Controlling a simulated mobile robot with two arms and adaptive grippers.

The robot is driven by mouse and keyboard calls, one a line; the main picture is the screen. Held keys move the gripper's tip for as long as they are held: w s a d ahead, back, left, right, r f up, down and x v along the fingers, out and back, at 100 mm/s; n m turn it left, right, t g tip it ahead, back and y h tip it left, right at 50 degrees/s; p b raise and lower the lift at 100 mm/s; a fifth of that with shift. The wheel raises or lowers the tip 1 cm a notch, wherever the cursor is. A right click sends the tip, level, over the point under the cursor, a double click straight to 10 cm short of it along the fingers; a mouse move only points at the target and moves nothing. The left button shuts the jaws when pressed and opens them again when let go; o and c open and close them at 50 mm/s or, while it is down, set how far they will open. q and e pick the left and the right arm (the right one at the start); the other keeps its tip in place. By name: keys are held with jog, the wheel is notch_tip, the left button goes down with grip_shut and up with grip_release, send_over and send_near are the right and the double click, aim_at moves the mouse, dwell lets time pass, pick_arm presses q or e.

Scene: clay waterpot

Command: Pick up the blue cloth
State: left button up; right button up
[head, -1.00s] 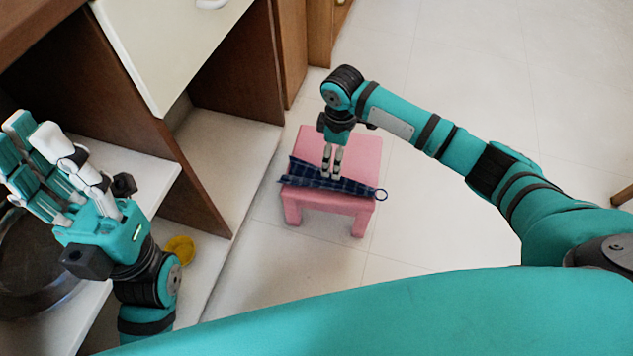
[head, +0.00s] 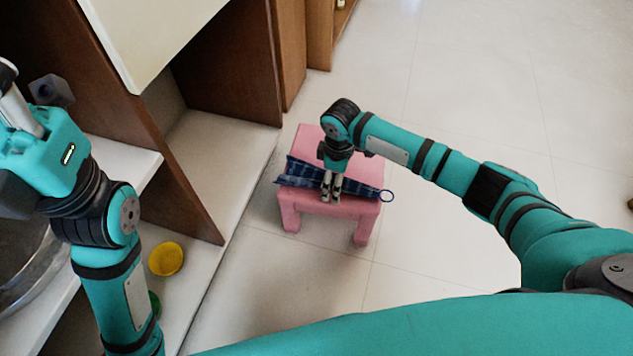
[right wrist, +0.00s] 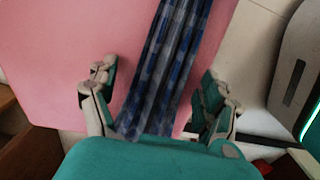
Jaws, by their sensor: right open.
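The blue cloth (head: 300,173), dark and checked, lies folded in a long strip across the pink stool (head: 350,211). A small ring shows at its right end. My right gripper (head: 331,198) points down at the middle of the cloth. In the right wrist view the cloth (right wrist: 172,60) runs between the two spread fingers of the right gripper (right wrist: 160,100), with a gap on each side.
An open wooden cabinet with a white shelf (head: 215,165) stands left of the stool. A yellow round thing (head: 166,259) and a metal pan (head: 30,255) are at lower left. The tiled floor (head: 480,90) right of the stool is clear.

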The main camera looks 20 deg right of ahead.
jog(key=c, duration=1.4)
jog(key=shift+o, duration=0.2)
jog(key=shift+r, duration=0.15)
